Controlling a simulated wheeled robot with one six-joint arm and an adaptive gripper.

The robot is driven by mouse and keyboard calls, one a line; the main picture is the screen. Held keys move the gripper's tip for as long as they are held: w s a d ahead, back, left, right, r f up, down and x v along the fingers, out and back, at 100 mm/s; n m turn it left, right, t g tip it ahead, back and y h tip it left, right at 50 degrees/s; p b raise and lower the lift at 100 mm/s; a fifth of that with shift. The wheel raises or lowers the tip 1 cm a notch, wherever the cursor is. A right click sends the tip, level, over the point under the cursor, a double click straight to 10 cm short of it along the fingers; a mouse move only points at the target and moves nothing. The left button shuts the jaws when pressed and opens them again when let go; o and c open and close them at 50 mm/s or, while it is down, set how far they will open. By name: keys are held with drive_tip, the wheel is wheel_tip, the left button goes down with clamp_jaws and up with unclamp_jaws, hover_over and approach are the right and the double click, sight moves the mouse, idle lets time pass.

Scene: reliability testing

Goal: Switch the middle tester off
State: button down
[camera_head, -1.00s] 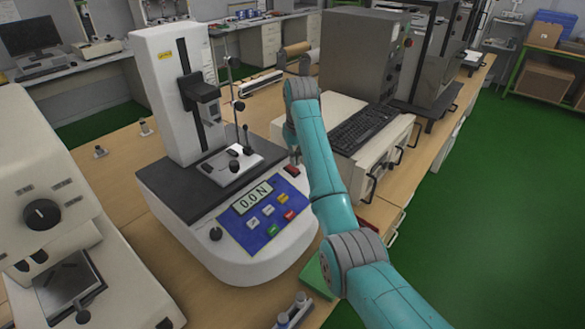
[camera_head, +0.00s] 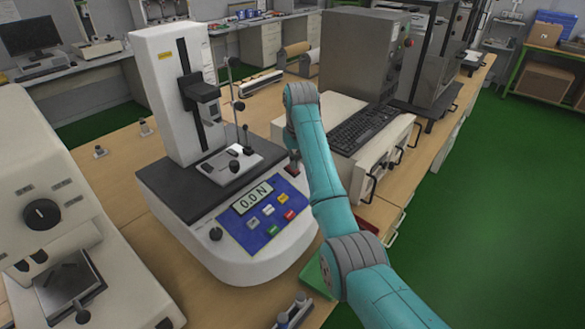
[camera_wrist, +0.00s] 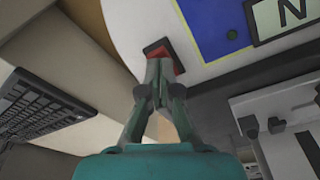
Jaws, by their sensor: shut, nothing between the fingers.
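The middle tester (camera_head: 185,195) is a white column machine with a dark base top and a blue panel. Its display (camera_head: 252,197) reads 0.0 N. A red rocker switch (camera_head: 291,171) in a dark frame sits on the base's right side, beside the blue panel. In the wrist view the red switch (camera_wrist: 165,52) is partly hidden behind my gripper (camera_wrist: 160,68). The fingers are shut and empty, with their tips at the switch, apparently touching it. In the head view my gripper (camera_head: 293,160) is small and partly hidden by my arm, just above the switch.
Another white machine (camera_head: 45,165) stands at the left. A keyboard (camera_head: 362,128) lies on a cream unit (camera_head: 325,125) close to the right of my arm. A green object (camera_head: 318,275) lies at the table's front edge. The tester's column rises left of my gripper.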

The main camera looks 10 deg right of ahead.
drive_tip(key=shift+f, duration=0.55)
idle(0.4)
drive_tip(key=shift+r, duration=3.55)
